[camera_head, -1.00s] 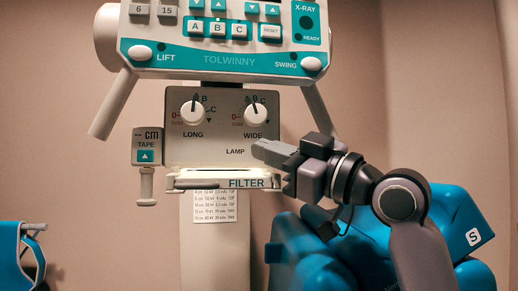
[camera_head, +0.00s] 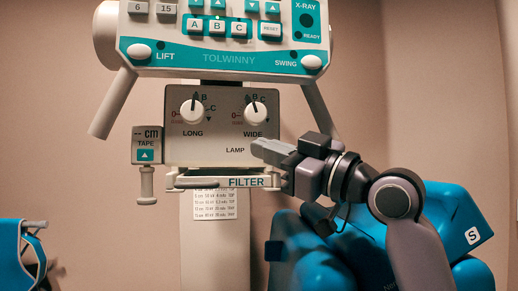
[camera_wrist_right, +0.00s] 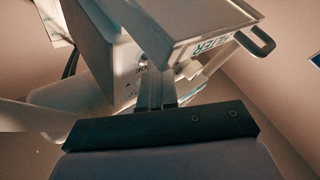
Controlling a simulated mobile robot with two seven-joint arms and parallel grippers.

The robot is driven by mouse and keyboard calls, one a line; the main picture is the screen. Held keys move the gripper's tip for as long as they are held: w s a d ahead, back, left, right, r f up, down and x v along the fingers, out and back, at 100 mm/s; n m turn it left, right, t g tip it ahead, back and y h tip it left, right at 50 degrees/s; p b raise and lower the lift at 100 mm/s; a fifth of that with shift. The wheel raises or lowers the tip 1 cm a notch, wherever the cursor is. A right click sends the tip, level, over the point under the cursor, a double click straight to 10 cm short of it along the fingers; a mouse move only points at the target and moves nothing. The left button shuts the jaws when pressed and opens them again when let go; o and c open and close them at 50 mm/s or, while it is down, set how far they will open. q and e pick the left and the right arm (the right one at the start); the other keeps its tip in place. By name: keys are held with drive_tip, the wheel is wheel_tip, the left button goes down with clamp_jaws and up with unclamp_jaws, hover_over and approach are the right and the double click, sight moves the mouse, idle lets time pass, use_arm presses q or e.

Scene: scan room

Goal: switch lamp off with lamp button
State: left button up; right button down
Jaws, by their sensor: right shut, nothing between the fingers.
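The lamp button is hidden in the head view, where the LAMP label (camera_head: 235,150) shows on the lower front of the grey control box (camera_head: 215,125). My right gripper (camera_head: 256,147) is shut and empty. Its fingertips are just right of that label, at the box's face and below the WIDE knob (camera_head: 254,113). In the right wrist view the shut fingers (camera_wrist_right: 152,85) point at the box face (camera_wrist_right: 100,50), close to a small round feature and dark lettering too small to read. I cannot tell whether the tips touch the button. My left gripper is out of view.
The FILTER rail (camera_head: 225,181) juts out just below the fingers. The LONG knob (camera_head: 192,111) is left of WIDE, and the teal button panel (camera_head: 220,60) is above. Slanted handles (camera_head: 112,105) flank the box. A blue object (camera_head: 455,225) marked S is behind my right arm.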

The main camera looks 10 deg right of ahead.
idle(0.5)
drive_tip(key=shift+s, duration=0.7)
drive_tip(key=shift+s+b, duration=0.4)
drive_tip(key=shift+s, duration=2.1)
drive_tip(key=shift+f, duration=0.1)
